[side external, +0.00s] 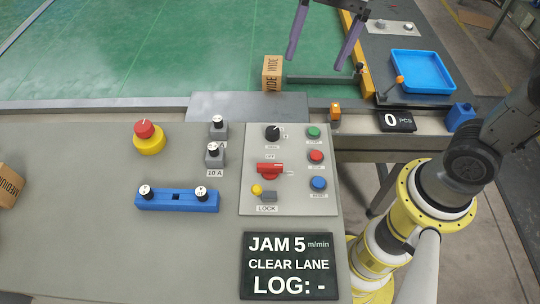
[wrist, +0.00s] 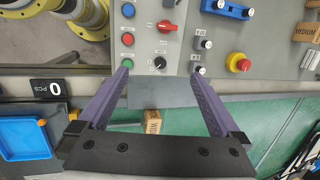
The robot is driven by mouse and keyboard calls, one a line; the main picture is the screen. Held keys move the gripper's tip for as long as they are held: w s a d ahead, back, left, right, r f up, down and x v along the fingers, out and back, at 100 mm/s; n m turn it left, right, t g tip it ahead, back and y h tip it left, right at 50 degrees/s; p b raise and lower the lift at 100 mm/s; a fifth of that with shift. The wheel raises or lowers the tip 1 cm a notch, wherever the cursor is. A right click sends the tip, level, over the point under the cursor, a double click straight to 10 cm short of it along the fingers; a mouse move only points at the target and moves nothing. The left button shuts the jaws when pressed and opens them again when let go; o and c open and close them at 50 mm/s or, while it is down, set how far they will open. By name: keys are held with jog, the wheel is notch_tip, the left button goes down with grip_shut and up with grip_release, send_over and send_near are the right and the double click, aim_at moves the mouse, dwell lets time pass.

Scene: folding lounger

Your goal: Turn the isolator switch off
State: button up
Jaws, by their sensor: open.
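The isolator switch is a red rotary handle (side external: 270,170) on the grey control panel, lying roughly crosswise in the side external view. A small label sits above it and another at its right end, toward which it seems to point. It also shows as a red handle in the wrist view (wrist: 167,27). My gripper (side external: 315,63) has two purple fingers, spread apart with nothing between them. It hangs beyond the far edge of the panel, near the wide box, away from the switch. In the wrist view, the open fingers (wrist: 158,75) point toward the panel.
Around the switch are a black knob (side external: 272,133), green (side external: 314,132), red (side external: 316,156) and blue (side external: 318,183) buttons, and a yellow-and-grey lock (side external: 257,190). A red emergency button (side external: 145,129), blue fuse block (side external: 177,200) and display (side external: 288,266) sit nearby. A wide box (side external: 272,73) stands on the green belt.

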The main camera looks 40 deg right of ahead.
jog(key=w+a+f+g, duration=0.3)
jog(key=w+a+f, duration=0.2)
jog(key=f, duration=0.2)
jog(key=g, duration=0.1)
send_near(270, 163)
jog(key=x, duration=0.8)
jog(key=shift+f, duration=0.3)
jog(key=shift+c, duration=0.3)
jog(key=c, duration=1.2)
